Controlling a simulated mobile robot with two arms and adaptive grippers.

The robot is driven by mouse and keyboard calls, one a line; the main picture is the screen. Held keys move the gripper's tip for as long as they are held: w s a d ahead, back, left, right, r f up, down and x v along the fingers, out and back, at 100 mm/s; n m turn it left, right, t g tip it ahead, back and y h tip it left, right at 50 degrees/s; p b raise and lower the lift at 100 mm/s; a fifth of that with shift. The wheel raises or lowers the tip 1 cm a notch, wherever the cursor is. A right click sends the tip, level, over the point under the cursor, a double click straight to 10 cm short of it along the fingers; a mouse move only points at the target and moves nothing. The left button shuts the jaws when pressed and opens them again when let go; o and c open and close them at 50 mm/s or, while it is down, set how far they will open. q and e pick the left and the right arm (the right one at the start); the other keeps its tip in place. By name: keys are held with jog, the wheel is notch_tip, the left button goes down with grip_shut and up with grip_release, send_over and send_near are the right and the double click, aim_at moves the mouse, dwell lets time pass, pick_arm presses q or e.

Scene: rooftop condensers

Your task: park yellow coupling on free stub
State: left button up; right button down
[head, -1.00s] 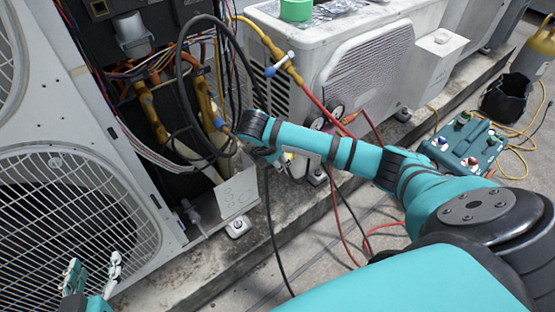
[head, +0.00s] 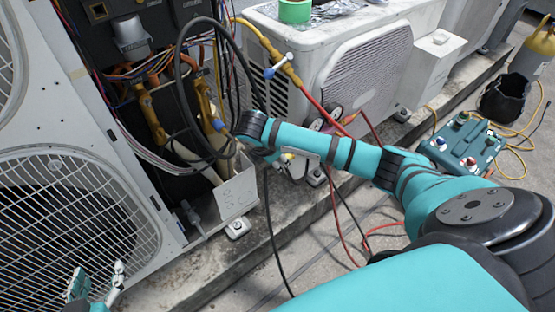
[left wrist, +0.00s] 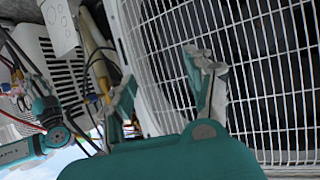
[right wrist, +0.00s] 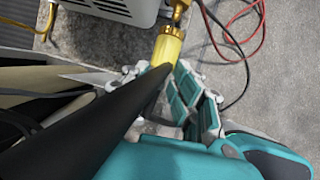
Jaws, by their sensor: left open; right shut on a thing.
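In the right wrist view, a yellow cylindrical coupling (right wrist: 168,48) joins a brass fitting (right wrist: 181,10). My right gripper (right wrist: 165,88) is shut on it at its lower end; a large black shape in front hides part of the grip. In the head view my right forearm reaches left across the middle, and its wrist hides most of the hand; a small yellow spot (head: 287,157) shows beneath it. My left gripper (head: 98,278) is open and empty before the left unit's fan grille; the left wrist view shows its spread fingers (left wrist: 165,82). I cannot pick out the free stub.
The open condenser cabinet with wires and brass-coloured pipes (head: 205,100) stands at left. A white condenser (head: 365,65) stands behind my right arm. A teal box with knobs (head: 465,148) and black bucket (head: 505,98) are at right.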

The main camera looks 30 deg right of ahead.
pick_arm(q)
jog(key=shift+w+r, duration=0.3)
jog(key=shift+r, duration=0.1)
pick_arm(e)
jog(key=shift+d, duration=0.35)
pick_arm(q)
jog(key=shift+w+d+r+t, duration=0.1)
jog(key=shift+d+r+t, duration=0.1)
jog(key=shift+t, duration=0.1)
pick_arm(e)
jog(key=shift+w+d, duration=0.1)
jog(key=shift+d, duration=0.75)
dwell(0.7)
pick_arm(q)
jog(key=shift+w+r, duration=0.2)
jog(key=shift+r, duration=0.2)
pick_arm(e)
jog(key=shift+d, duration=0.25)
jog(key=c, duration=1)
grip_release()
pick_arm(q)
jog(key=shift+f, duration=0.1)
